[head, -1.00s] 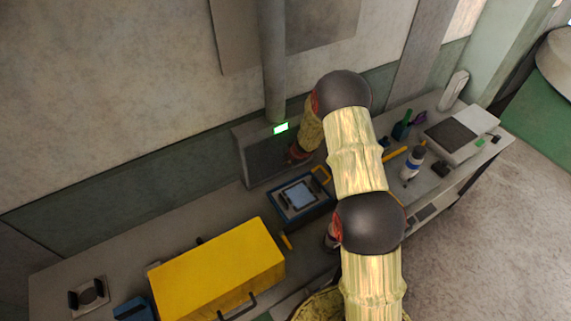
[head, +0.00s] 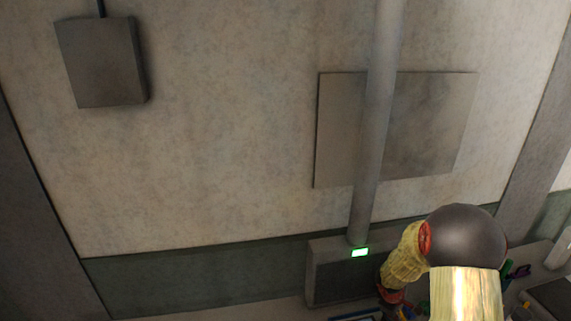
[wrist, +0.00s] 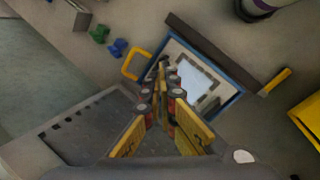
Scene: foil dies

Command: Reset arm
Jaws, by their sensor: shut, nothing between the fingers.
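My gripper (wrist: 164,75) is shut and empty in the wrist view. Its yellow-sided fingers come together in front of a blue-framed tray (wrist: 238,86) with a pale panel inside. I cannot tell whether the fingertips touch it. In the head view my arm rises at the lower right and bends down toward the bench. The gripper's fingers are not visible there.
A grey box with a lit green display (head: 360,252) stands against the wall. A yellow case (wrist: 309,117) is at the right edge.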

